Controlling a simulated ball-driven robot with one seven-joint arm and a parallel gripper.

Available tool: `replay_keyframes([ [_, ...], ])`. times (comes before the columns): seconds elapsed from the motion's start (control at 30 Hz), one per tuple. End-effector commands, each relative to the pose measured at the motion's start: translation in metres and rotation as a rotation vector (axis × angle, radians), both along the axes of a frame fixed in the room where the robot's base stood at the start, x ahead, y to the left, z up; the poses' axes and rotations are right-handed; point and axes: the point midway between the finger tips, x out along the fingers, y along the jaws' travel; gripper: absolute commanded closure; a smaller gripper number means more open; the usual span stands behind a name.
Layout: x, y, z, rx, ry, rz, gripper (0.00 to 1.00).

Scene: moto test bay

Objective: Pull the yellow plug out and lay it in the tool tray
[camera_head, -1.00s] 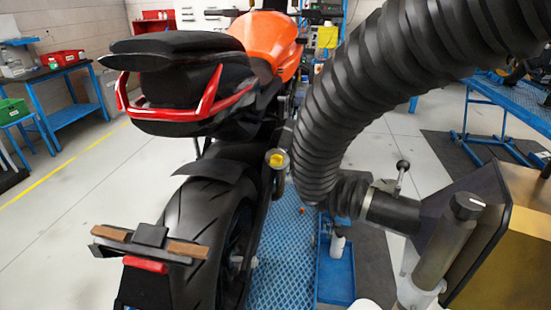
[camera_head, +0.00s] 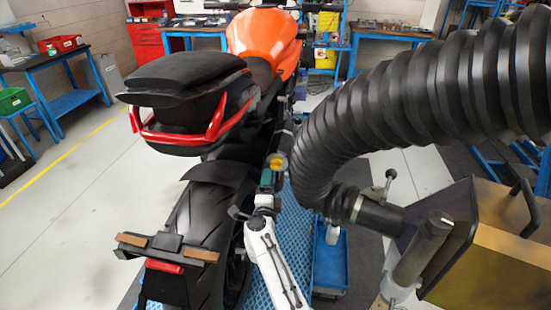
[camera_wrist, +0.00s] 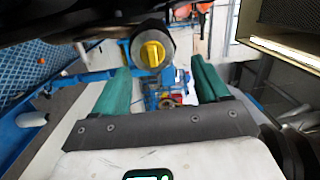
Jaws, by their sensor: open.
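The yellow plug (camera_head: 277,162) sits in the round grey end of a part beside the motorcycle's rear wheel. In the wrist view the plug (camera_wrist: 152,53) is upper centre, ahead of and between my two green fingers. My gripper (camera_wrist: 158,78) is open and empty, with no visible contact with the plug. In the head view my gripper (camera_head: 267,178) is just below and left of the plug, at the end of my white arm. A blue tray (camera_head: 328,278), seemingly the tool tray, lies lower right of the plug; its right side is partly hidden.
The motorcycle (camera_head: 185,85) stands left of my gripper, its rear tyre (camera_head: 190,225) close by. A thick black ribbed hose (camera_head: 400,105) arches close on the right. Open floor (camera_head: 90,200) lies to the left.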

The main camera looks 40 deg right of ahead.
Motion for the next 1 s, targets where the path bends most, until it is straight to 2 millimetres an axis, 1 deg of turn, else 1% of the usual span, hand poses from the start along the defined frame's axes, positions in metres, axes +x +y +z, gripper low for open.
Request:
replay_keyframes([
  [0.1, -0.003, -0.001, -0.006, 0.076, -0.010, -0.083, 0.26],
  [0.2, -0.005, -0.002, -0.009, 0.098, -0.013, -0.108, 0.26],
  [0.5, -0.005, -0.003, -0.009, 0.097, -0.013, -0.110, 0.26],
  [0.63, -0.003, -0.006, -0.011, 0.097, -0.014, -0.111, 0.26],
  [0.77, 0.004, -0.016, -0.013, 0.097, -0.014, -0.112, 0.26],
  [1.0, 0.024, -0.041, -0.014, 0.099, -0.016, -0.113, 0.26],
])
